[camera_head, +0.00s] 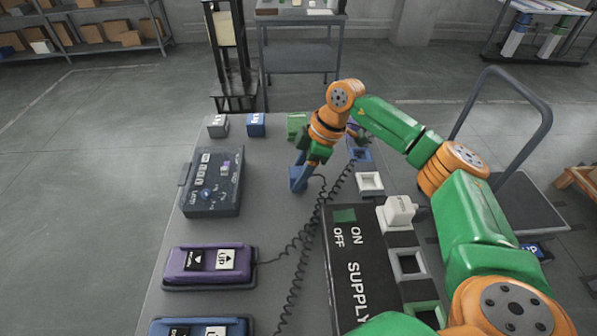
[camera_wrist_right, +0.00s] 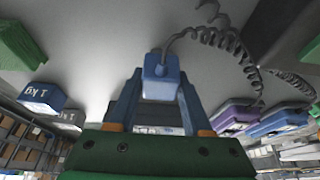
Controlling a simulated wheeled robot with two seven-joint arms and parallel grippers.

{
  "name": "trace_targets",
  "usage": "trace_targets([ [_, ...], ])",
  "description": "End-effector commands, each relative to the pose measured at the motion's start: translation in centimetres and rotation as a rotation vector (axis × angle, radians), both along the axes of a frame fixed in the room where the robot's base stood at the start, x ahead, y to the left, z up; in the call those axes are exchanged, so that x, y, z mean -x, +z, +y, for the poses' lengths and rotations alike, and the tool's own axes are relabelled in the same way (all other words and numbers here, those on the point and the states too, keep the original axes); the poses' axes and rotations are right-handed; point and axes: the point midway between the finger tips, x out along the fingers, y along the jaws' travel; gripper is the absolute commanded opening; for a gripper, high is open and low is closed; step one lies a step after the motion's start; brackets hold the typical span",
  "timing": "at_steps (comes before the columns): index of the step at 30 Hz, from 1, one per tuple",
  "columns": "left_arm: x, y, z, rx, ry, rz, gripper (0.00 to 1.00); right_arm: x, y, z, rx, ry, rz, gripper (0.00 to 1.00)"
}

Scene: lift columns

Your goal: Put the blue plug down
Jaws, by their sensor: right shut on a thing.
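My right gripper (camera_head: 298,180) is over the grey table, left of the row of square sockets, with its fingers pointing down. In the right wrist view my right gripper (camera_wrist_right: 158,95) is shut on the blue plug (camera_wrist_right: 161,76), which sits between its two blue fingers. A cord runs from the plug to a dark coiled cable (camera_wrist_right: 222,40). In the head view the plug is hard to tell from the blue fingers, and I cannot tell whether it touches the table. A blue square socket (camera_head: 361,155) lies to the right of the gripper. My left gripper is not in view.
A white socket (camera_head: 370,183) and a white plug (camera_head: 399,209) stand near the supply panel (camera_head: 357,270). A dark control box (camera_head: 212,185), a purple pendant (camera_head: 208,265) and a blue pendant (camera_head: 200,327) lie left. Grey (camera_head: 217,126), blue (camera_head: 256,124) and green (camera_head: 297,122) blocks line the far edge.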

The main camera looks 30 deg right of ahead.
Motion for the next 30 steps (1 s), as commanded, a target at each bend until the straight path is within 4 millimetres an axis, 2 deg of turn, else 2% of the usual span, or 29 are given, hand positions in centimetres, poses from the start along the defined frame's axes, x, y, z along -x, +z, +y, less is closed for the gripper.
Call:
trace_targets([
  [5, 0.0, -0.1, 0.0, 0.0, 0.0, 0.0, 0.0, 0.0, -0.4, 0.0, -0.001, 0.0, 0.0, 0.01],
  [6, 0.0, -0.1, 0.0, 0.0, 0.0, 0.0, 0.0, 0.0, -0.3, 0.0, 0.0, 0.0, -0.001, 0.57],
  [9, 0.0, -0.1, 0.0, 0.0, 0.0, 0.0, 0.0, 0.0, -0.3, 0.0, -0.001, 0.0, 0.0, 0.79],
  [17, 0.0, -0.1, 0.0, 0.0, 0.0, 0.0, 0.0, 0.0, -0.2, 0.0, -0.001, 0.0, 0.0, 0.79],
  [20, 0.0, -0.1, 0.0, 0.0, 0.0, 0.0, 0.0, 0.1, 0.7, -0.2, -0.001, -0.001, -0.003, 0.79],
  [30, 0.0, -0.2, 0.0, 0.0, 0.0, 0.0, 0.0, 1.5, 9.2, -3.3, -0.003, -0.002, -0.004, 0.79],
])
